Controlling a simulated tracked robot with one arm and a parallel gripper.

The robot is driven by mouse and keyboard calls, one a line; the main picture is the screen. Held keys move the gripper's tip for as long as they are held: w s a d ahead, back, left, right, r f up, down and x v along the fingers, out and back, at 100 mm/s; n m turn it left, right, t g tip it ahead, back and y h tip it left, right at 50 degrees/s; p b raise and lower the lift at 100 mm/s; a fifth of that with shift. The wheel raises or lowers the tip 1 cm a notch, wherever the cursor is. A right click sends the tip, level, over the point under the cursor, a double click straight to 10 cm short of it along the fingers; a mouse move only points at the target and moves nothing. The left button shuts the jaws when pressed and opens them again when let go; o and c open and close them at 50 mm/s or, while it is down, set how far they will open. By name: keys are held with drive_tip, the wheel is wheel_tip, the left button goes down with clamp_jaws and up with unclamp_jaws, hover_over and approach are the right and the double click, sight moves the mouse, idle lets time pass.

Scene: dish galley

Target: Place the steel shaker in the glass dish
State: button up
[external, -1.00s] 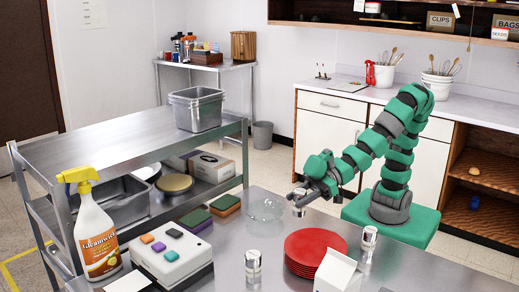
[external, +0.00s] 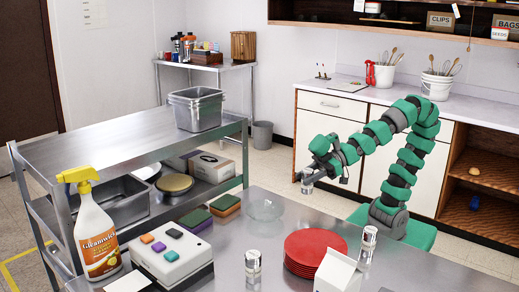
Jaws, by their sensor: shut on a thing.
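My gripper (external: 306,176) is shut on a small steel shaker (external: 307,188), which hangs upright below the fingers in the air. The round, clear glass dish (external: 265,209) lies on the steel table, below and to the left of my gripper in the picture. I see nothing in the dish. Two similar silver-topped shakers stand on the table, one at the front middle (external: 253,267) and one right of the red plates (external: 368,244).
A stack of red plates (external: 314,250) and a white carton (external: 337,273) stand at the right. A white box with coloured blocks (external: 172,256), a spray bottle (external: 97,236) and sponges (external: 225,205) are at the left. The table between dish and plates is clear.

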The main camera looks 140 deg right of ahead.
drive_tip(key=shift+s, duration=0.25)
drive_tip(key=w+d+p, duration=0.1)
drive_tip(key=w+p, duration=0.1)
drive_tip(key=w, duration=0.1)
drive_tip(key=w+d+p, duration=0.1)
drive_tip(key=w+p, duration=0.2)
drive_tip(key=w+d+p, duration=0.2)
drive_tip(key=w, duration=0.1)
drive_tip(key=shift+w+f+p, duration=0.2)
drive_tip(key=shift+f+p, duration=0.1)
drive_tip(key=shift+p, duration=0.1)
drive_tip(key=x, duration=0.2)
drive_tip(key=b+x, duration=0.1)
drive_tip(key=r+x, duration=0.1)
drive_tip(key=x, duration=0.1)
drive_tip(key=shift+w+f, duration=0.2)
drive_tip(key=shift+w, duration=0.35)
drive_tip(key=shift+f+b, duration=0.95)
drive_tip(key=shift+f, duration=0.75)
drive_tip(key=o, duration=1)
drive_tip(key=shift+o, duration=0.2)
